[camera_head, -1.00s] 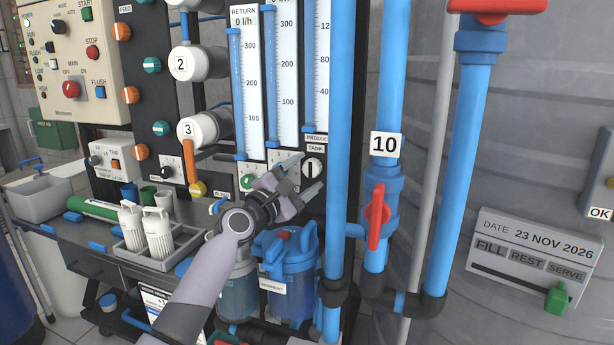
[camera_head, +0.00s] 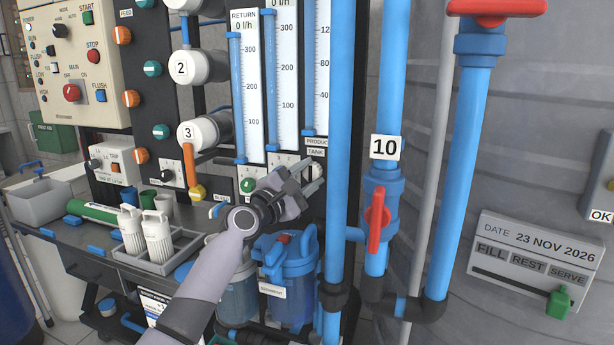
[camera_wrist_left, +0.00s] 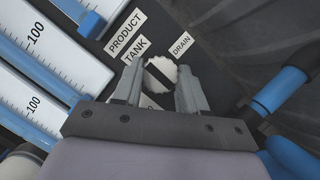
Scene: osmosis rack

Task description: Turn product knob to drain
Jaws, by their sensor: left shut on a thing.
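The product knob (camera_wrist_left: 159,74) is a round white dial with a dark bar. In the left wrist view it sits between the fingers of my left gripper (camera_wrist_left: 160,88). The labels PRODUCT (camera_wrist_left: 125,32) and TANK (camera_wrist_left: 135,51) are at its upper left, and the label DRAIN (camera_wrist_left: 182,43) is at its upper right. In the head view my left gripper (camera_head: 306,178) reaches the panel just below the TANK label and mostly hides the knob. It is shut on the knob. My right gripper is not in view.
Blue vertical pipes (camera_head: 341,130) stand close to the right of my left gripper. A red valve handle (camera_head: 378,220) is on the pipe labelled 10. Flow tubes (camera_head: 248,95) are above left, and a blue filter housing (camera_head: 290,270) is below.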

